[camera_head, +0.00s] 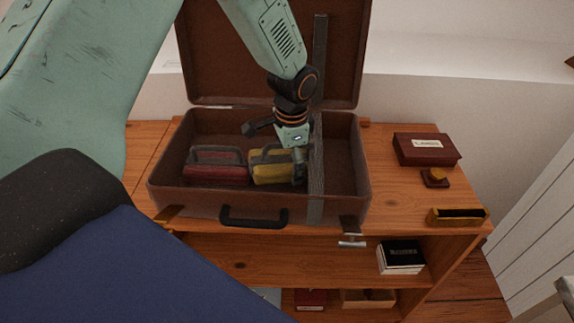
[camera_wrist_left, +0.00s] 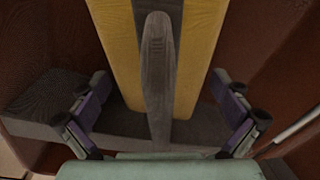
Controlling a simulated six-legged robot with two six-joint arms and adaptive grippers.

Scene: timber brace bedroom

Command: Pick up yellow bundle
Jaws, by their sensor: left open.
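The yellow bundle (camera_head: 268,173) lies in the open brown suitcase (camera_head: 190,206), right of a red bundle (camera_head: 217,176). A grey handle or strap stands up along its middle. My left gripper (camera_head: 296,165) points down into the suitcase at the right part of the yellow bundle and hides some of it. In the left wrist view the fingers are spread on both sides of the yellow bundle (camera_wrist_left: 202,40), with the grey handle (camera_wrist_left: 157,70) between them. The gripper is open and holds nothing. My right gripper is not in view.
The suitcase lid (camera_head: 225,60) stands upright behind, and a dark strap (camera_head: 317,165) runs down just right of my gripper. A dark red box (camera_head: 427,148), a small brown object (camera_head: 435,178) and a brass-coloured tray (camera_head: 457,217) sit to the right on the wooden top.

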